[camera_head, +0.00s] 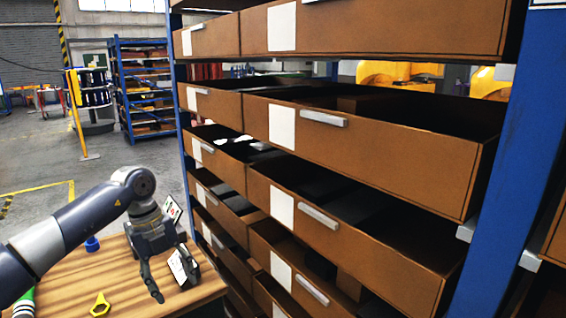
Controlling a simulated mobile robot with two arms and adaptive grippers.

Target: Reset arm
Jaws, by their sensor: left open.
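My left arm comes in from the left, over a wooden table (125,292). Its gripper (174,288) points down above the table's right part, close to the drawer rack. The fingers are apart, and I see nothing clearly held between them. A white marked piece shows beside the wrist and another by the right finger; I cannot tell if they belong to the gripper. My right gripper is not in view.
A blue-framed rack (522,160) with several brown drawers (400,150) fills the right, its drawer fronts close to my gripper. On the table are a yellow ring-shaped part (100,305) and a small blue item (92,244). Open floor (40,155) lies behind.

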